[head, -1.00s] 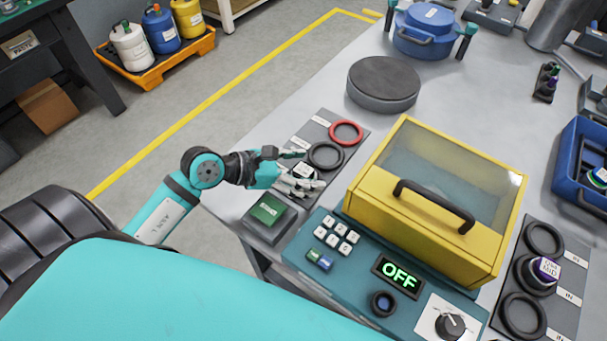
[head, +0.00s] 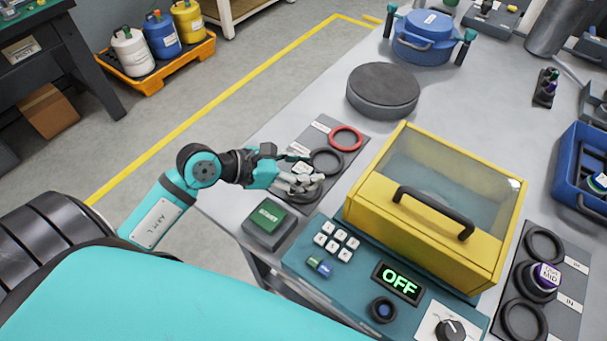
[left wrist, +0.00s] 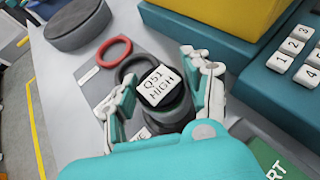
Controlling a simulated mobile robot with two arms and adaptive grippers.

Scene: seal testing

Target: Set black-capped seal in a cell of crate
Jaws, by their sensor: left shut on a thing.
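The black-capped seal (left wrist: 160,86) has a white top label that reads "Q51 HIGH". My left gripper (left wrist: 161,95) is shut on it, with one finger on each side. In the head view my left gripper (head: 296,180) holds the seal (head: 302,168) just above the nearest black ring (head: 306,195) of the grey mat. The fingers partly hide that ring. The blue crate (head: 562,165) stands at the right edge, cut off by the frame. My right gripper is not in view.
A red ring (head: 346,138) and another black ring (head: 326,161) lie beyond the seal. The yellow clear-lidded box (head: 440,215), with its handle, stands between my gripper and the crate. A purple-labelled seal (head: 547,275) sits in a right-hand ring. A round grey plate (head: 383,88) stands behind.

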